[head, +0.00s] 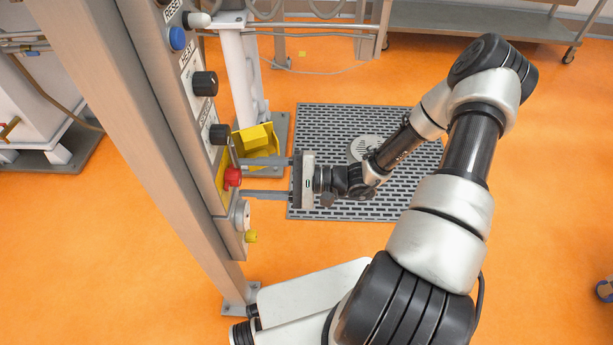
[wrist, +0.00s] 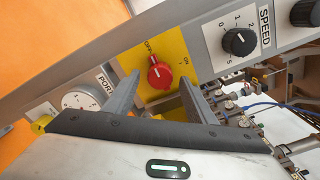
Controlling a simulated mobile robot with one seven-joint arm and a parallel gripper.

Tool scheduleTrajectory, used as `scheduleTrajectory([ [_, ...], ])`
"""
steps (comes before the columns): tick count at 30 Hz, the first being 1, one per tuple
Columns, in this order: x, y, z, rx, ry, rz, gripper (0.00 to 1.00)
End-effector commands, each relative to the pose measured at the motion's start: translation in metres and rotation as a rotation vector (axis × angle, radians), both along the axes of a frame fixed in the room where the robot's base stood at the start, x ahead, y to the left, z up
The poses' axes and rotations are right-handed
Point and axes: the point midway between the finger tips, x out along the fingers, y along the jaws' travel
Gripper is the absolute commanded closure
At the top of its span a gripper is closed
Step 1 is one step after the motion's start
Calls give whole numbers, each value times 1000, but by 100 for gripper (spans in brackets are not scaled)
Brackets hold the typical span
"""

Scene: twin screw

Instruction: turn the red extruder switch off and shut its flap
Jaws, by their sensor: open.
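The red extruder switch (head: 232,177) is a round knob on a yellow plate on the post-mounted panel. In the wrist view the red switch (wrist: 159,73) shows beside the OFF and ON marks; I cannot tell for sure which it points to. A yellow box-shaped part (head: 264,138), which looks like the open flap, stands out behind the panel. In the wrist view a yellow part shows low between the fingers. My gripper (head: 243,179) is open and empty, facing the panel. Its two fingers reach toward either side of the switch; contact cannot be made out.
Black knobs (head: 205,83) and a blue button (head: 177,38) sit higher on the panel. A white dial (wrist: 82,101) is beside the yellow plate, with a small yellow knob (head: 251,237) below it. Cables and fittings (wrist: 250,105) crowd the right in the wrist view.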

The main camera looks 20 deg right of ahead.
Motion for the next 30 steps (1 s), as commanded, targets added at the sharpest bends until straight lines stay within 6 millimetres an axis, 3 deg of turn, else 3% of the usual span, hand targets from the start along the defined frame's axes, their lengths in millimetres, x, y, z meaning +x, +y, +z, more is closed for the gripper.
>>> scheduleTrajectory([
  [15, -41, -115, 0, -3, 1, -4, 49],
  [21, -50, -139, 0, -2, 1, -3, 49],
  [30, -53, -145, 0, -1, 2, 0, 49],
])
